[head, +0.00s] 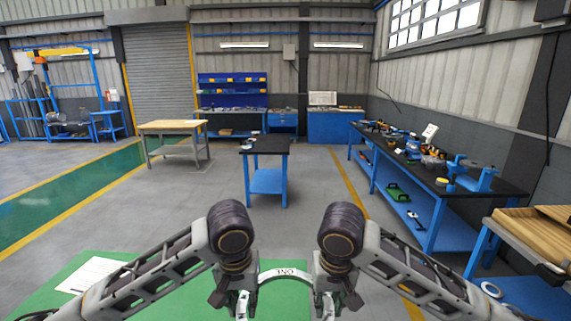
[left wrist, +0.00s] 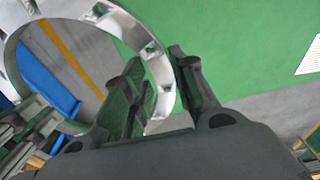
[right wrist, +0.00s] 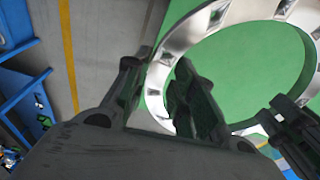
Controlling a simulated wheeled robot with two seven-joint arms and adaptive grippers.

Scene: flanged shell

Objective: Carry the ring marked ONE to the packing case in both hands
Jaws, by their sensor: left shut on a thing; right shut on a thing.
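A silvery flanged ring (head: 285,272) is held level between my two grippers, low in the head view. A dark mark shows on its far rim, too small to read surely. My left gripper (head: 243,303) is shut on the ring's left side; the left wrist view shows its fingers on either side of the ring wall (left wrist: 160,72). My right gripper (head: 327,303) is shut on the right side; the right wrist view shows the ring (right wrist: 180,40) between its fingers. The ring's near part is hidden in the head view. A wooden case (head: 535,232) stands at the right edge, partly cut off.
A green surface (head: 200,295) with a white sheet (head: 95,274) lies below the ring. A small black-topped table (head: 265,146) stands ahead. A long bench (head: 435,172) with tools runs along the right wall. Another pale ring (head: 492,289) lies low right. Open grey floor lies between.

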